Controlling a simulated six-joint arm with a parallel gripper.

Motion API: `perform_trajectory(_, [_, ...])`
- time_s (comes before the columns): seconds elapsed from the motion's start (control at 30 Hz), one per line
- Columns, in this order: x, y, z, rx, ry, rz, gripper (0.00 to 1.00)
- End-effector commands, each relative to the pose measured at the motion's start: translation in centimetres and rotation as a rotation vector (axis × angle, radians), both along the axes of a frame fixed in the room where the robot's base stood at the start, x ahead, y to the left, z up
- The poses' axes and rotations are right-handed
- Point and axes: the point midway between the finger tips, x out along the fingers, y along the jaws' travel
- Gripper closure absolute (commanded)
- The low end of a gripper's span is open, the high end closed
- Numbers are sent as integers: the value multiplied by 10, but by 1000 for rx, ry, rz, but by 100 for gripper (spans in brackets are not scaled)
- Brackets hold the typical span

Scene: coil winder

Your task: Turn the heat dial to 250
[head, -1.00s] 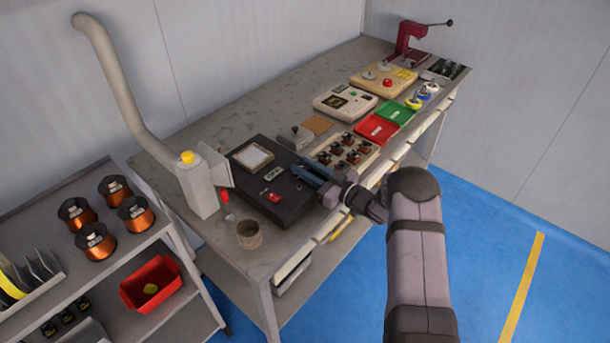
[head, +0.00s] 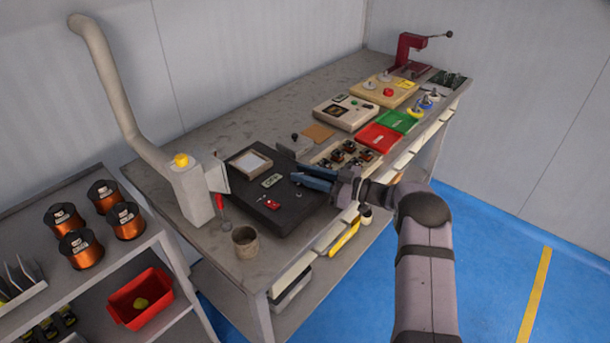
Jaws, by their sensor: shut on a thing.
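The heat unit is a low black box (head: 252,218) on the bench, with a pale square plate (head: 249,161), a small display (head: 271,181) and a red switch (head: 268,203) on top. My gripper (head: 297,174) reaches in from the right over the box's right part. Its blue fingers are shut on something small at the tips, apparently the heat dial. The dial is mostly hidden by the fingers, and its marks and the display's digits are too small to read.
A grey block with a knob (head: 294,146) and a tray of wound parts (head: 345,154) stand close behind my gripper. A cup (head: 245,242) and a grey post with a yellow top (head: 190,190) stand to the left. Bare bench lies behind the box.

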Motion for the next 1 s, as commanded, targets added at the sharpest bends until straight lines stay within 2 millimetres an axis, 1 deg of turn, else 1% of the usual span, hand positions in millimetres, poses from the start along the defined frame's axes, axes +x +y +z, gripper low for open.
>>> perform_trajectory(0.03, [0, 0, 0, 1, 0, -1, 98])
perform_trajectory(0.07, [0, 0, 1, 1, 0, -1, 71])
perform_trajectory(0.1, [0, 0, 1, 1, 0, -1, 62])
perform_trajectory(0.13, [0, 0, 1, 1, 0, -1, 57])
perform_trajectory(0.43, [0, -1, 0, 1, 0, -1, 57])
perform_trajectory(0.57, [-3, -6, 0, 0, -1, -2, 57])
perform_trajectory(1.0, [-28, -55, 0, 1, -1, -3, 57])
